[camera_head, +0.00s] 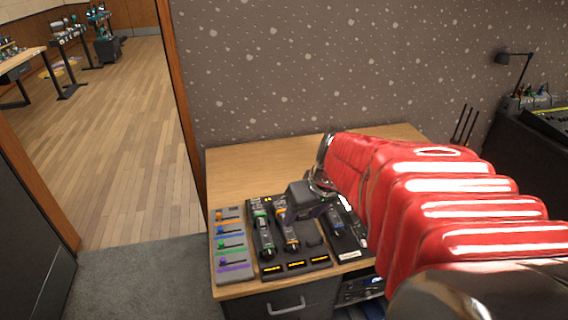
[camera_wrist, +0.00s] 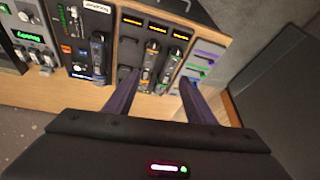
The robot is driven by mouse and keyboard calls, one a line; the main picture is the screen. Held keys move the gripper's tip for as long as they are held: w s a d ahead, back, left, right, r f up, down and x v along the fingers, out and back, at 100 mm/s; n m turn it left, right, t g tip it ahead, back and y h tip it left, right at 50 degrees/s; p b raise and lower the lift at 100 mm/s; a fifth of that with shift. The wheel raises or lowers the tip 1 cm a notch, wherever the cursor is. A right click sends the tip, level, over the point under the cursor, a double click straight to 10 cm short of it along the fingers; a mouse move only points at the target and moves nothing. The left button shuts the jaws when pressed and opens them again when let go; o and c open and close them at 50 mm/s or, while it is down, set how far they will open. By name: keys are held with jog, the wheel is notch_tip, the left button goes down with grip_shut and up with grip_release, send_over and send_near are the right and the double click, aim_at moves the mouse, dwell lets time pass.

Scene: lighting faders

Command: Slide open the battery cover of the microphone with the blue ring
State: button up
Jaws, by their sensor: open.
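A dark handheld microphone with a blue band (camera_head: 337,222) lies on the black unit right of the charging rack. It also shows in the wrist view (camera_wrist: 98,55), left of my fingers; its battery cover is too small to make out. A microphone with a green ring (camera_head: 263,235) and one with an orange ring (camera_head: 289,232) lie in the rack (camera_head: 318,261). My gripper (camera_head: 303,218) hangs above the rack, near the orange one. In the wrist view my gripper (camera_wrist: 156,92) is open and empty, its fingers on either side of the orange and green microphones.
A grey fader panel (camera_head: 231,268) with orange, blue, green and purple sliders lies at the desk's left end. The wooden desk top (camera_head: 240,165) is bare behind the devices. A patterned wall stands behind. A desk lamp (camera_head: 512,58) stands at the far right.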

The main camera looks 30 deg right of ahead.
aim_at(342, 234)
jog(key=s+d+f+m, duration=0.1)
jog(key=d+f, duration=0.3)
jog(key=d, duration=0.5)
jog(key=s+d+f+m, duration=0.1)
jog(key=d+f, duration=0.3)
jog(key=d, duration=0.4)
jog(key=shift+s+d+f, duration=0.2)
jog(key=shift+s+d, duration=0.15)
jog(key=shift+s, duration=0.15)
jog(key=shift+d+x, duration=0.15)
jog(key=shift+x, duration=3.3)
jog(key=shift+d+x, duration=0.1)
jog(key=shift+x, duration=3.35)
jog(key=shift+c, duration=0.6)
jog(key=c, duration=1)
